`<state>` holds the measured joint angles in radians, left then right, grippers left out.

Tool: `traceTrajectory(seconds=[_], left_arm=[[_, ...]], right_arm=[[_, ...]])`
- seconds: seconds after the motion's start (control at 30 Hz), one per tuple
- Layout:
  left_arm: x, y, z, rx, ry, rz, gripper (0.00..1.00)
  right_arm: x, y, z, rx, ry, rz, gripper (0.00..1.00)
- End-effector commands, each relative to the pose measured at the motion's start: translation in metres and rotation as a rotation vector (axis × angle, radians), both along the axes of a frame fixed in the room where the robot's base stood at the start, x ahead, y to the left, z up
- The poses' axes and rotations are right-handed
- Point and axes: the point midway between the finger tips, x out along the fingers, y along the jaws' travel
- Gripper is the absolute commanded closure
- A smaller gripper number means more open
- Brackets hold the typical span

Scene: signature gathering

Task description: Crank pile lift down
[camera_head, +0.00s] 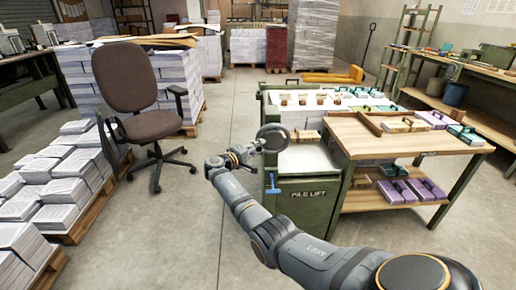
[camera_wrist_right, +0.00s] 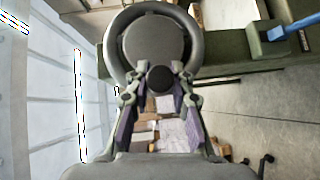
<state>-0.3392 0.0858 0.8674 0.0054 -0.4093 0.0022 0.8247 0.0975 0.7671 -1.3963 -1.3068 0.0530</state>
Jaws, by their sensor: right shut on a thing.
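The green pile lift (camera_head: 308,212), marked PILE LIFT, stands right of centre with a white surface on top. Its round dark crank wheel (camera_head: 272,132) is on the near left side, and it also fills the top of the right wrist view (camera_wrist_right: 155,35). A dark round knob (camera_wrist_right: 160,79) sits at the wheel's lower rim. My right gripper (camera_head: 252,147) is at the wheel, and in the wrist view its purple-padded fingers (camera_wrist_right: 160,88) are closed on the knob. My left gripper is not in view.
A blue handle (camera_head: 341,187) projects from the lift's front. A wooden workbench (camera_head: 410,145) adjoins on the right, with boxes on and under it. An office chair (camera_head: 130,90) and pallets of paper stacks (camera_head: 62,178) stand left. The floor between is clear.

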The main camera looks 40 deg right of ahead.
Motion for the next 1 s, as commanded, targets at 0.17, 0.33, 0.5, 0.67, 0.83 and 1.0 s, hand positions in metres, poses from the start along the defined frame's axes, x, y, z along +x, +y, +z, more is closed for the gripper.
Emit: traceTrajectory(seconds=[0.17,0.33,0.5,0.67,0.83,1.0], left_arm=[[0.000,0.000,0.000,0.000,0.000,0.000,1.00],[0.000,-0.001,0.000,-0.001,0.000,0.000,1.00],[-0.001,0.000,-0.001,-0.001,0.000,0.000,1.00],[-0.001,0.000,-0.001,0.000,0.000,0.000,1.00],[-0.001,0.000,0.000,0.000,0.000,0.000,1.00],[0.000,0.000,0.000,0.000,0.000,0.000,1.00]], right_arm=[[-0.002,-0.001,-0.003,0.001,0.006,-0.004,0.59],[-0.001,-0.001,-0.002,0.001,0.002,-0.003,0.54],[-0.001,0.001,-0.001,0.001,0.001,-0.002,0.54],[-0.004,0.022,0.000,0.002,0.000,0.001,0.54],[-0.013,0.064,0.003,0.005,0.002,0.000,0.54],[-0.020,0.098,0.007,0.003,0.004,0.000,0.54]])
